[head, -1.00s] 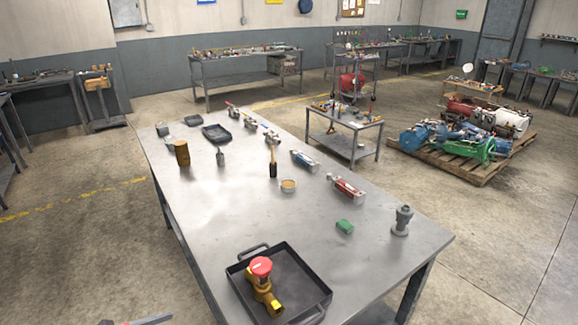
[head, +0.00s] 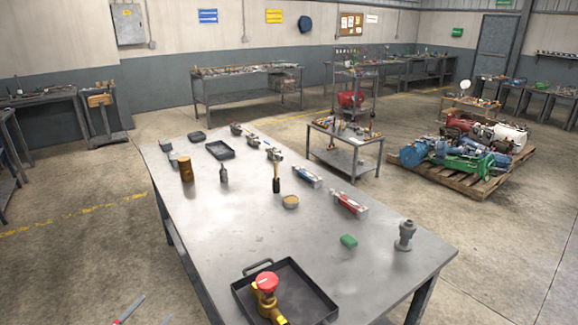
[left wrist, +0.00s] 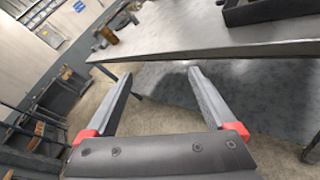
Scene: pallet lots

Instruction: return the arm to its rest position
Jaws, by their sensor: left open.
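My left gripper (head: 146,311) shows at the bottom left edge of the head view, below and left of the table and apart from it. In the left wrist view my left gripper (left wrist: 150,92) is open, its two grey fingers spread with nothing between them. The grey metal table (head: 240,215) shows in the head view; its edge (left wrist: 200,50) crosses the upper part of the left wrist view beyond the fingers. My right gripper is not in view.
A black tray (head: 322,307) holding a brass valve with a red knob (head: 267,283) sits at the table's near end.

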